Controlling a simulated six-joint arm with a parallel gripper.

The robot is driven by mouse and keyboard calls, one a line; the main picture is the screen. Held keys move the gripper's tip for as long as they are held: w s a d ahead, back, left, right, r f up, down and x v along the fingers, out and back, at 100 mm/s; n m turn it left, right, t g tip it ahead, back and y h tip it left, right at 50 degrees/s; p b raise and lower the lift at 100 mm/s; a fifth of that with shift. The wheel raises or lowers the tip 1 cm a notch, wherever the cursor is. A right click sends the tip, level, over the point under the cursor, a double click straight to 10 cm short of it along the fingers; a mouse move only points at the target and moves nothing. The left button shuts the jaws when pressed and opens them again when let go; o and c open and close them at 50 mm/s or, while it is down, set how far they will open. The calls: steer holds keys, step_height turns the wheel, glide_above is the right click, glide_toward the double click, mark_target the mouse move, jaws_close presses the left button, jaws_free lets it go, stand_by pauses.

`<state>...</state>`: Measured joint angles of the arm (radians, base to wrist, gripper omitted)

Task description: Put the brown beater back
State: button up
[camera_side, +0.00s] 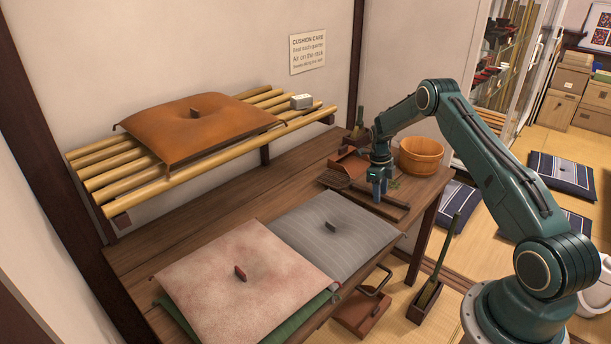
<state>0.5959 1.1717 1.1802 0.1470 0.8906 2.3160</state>
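A brown beater (335,180) with a flat, woven-looking head is near the right end of the wooden table. A long dark brown piece (392,212) lies beside it, reaching toward the table's front edge; I cannot tell whether this is the beater's handle or a separate rest. My gripper (377,198) points down just right of the beater head, low over the dark piece. The fingers are small and dark here, so their gap and any grip on the beater cannot be made out.
A wooden tub (421,156) stands close behind my gripper, with a reddish-brown dustpan-like box (349,162) at its left. Pink (235,285) and grey (345,240) cushions cover the table's front. An orange cushion (195,125) lies on the bamboo rack (120,182). The table's left middle is bare.

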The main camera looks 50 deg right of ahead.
stand_by(0.3)
step_height(320, 180, up, 14)
steer(key=w, duration=0.2)
steer(key=shift+f, duration=0.15)
stand_by(0.4)
steer(key=shift+a, duration=0.2)
steer(key=s+a+r+n+t, duration=0.1)
steer(key=s+a+r+n, duration=0.2)
steer(key=a+r+n, duration=0.3)
steer(key=s+a+r+n+t+h, duration=0.1)
steer(key=s+a+r+n, duration=0.1)
steer(key=a+r+n, duration=0.45)
steer(key=s+a+r+n+t, duration=0.1)
steer(key=s+a+r+n, duration=0.25)
steer(key=a+r, duration=0.5)
steer(key=s+a+r+n+t, duration=0.1)
steer(key=s+a+n+t, duration=0.1)
steer(key=s+a+n, duration=0.4)
steer(key=s+a+r+n+t+y, duration=0.1)
steer(key=s+a+n+t, duration=0.1)
steer(key=s+a+n, duration=0.5)
steer(key=s+n, duration=0.5)
steer(key=s, duration=0.3)
steer(key=shift+s+n, duration=0.2)
steer(key=shift+n, duration=0.1)
